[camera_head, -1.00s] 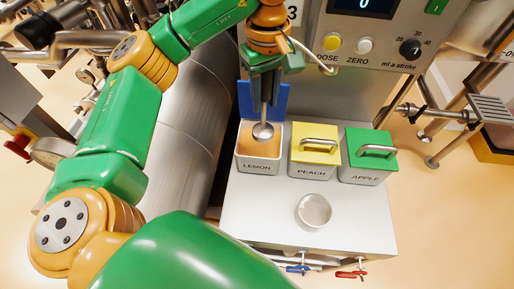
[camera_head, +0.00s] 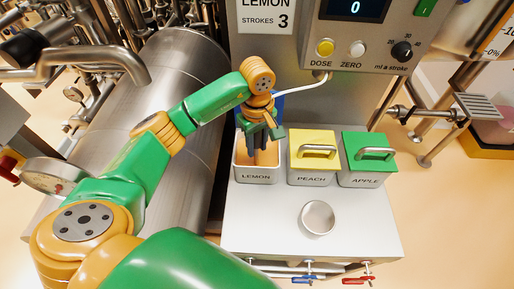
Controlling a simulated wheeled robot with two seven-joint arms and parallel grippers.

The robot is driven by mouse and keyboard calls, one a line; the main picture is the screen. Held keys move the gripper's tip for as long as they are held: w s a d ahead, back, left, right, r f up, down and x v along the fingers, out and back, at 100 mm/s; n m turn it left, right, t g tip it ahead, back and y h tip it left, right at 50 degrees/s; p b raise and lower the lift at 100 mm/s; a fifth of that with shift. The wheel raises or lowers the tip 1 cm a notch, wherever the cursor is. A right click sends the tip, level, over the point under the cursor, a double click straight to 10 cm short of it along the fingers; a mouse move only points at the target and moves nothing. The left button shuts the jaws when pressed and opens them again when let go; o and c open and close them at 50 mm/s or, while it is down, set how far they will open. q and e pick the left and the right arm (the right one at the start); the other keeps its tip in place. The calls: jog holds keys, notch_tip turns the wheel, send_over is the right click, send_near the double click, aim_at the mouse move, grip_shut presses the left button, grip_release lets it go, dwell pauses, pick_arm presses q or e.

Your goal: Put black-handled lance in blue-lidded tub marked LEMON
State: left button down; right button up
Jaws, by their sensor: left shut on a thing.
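The white tub marked LEMON (camera_head: 256,175) stands at the left of a row of three tubs. Its blue lid (camera_head: 279,104) stands raised behind it, and tan powder shows in its open mouth. My left gripper (camera_head: 262,137) points down right over this tub, low at its mouth. It is shut on the lance, but the gripper and wrist hide the lance now. Its black handle does not show, and I cannot tell how deep its end sits in the powder. My right gripper is not in view.
The yellow-lidded PEACH tub (camera_head: 312,178) and green-lidded APPLE tub (camera_head: 364,180) stand closed to the right. A small round metal dish (camera_head: 318,218) sits on the pale shelf (camera_head: 258,222). A panel reading 0 (camera_head: 356,8) and a thin white tube (camera_head: 308,88) are behind.

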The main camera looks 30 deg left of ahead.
pick_arm(q)
notch_tip(320, 180, down, 2)
jog(key=shift+f, duration=0.2)
jog(key=c, duration=0.6)
grip_release()
